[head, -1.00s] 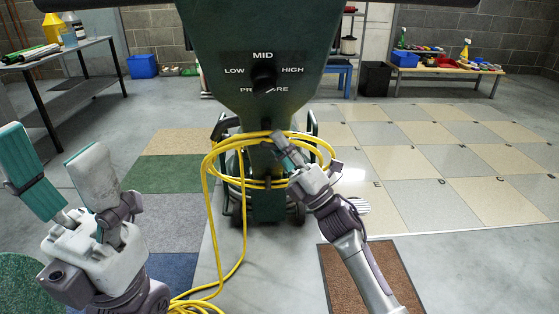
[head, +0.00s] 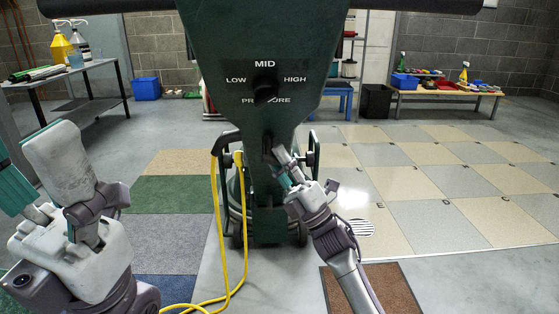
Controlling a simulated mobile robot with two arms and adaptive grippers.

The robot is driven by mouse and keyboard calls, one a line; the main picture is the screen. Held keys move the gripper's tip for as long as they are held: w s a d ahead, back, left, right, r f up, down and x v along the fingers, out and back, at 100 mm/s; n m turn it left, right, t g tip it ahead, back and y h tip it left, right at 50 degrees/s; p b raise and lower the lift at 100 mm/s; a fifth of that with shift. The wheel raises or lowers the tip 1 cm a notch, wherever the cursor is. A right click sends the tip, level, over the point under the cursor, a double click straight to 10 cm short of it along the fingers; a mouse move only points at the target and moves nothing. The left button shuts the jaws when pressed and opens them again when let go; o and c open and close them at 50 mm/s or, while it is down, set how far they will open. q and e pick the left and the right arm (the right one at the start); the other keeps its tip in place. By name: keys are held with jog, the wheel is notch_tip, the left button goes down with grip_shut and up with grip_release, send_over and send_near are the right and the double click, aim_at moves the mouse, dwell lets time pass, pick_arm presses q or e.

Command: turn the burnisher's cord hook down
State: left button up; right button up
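The burnisher (head: 255,60) is a dark green upright machine in the middle of the head view, with a pressure knob on its front. A dark hook-like part (head: 267,143) sits low on its body below the "PRESSURE" label; which way it points is hard to tell. My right gripper (head: 277,156) is right at this part, its fingers partly hidden, and I cannot tell whether they grip it. The yellow cord (head: 219,235) hangs in strands at the burnisher's left side and runs to the floor. My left gripper (head: 25,152) is open and empty at the lower left.
A brown mat (head: 375,290) lies on the floor at the lower right. A table (head: 100,72) with bottles is at the left, and a low bench (head: 450,90) with supplies is at the back right. The tiled floor on the right is clear.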

jog(key=o, duration=0.3)
jog(key=shift+a, duration=0.1)
jog(key=v, duration=1.2)
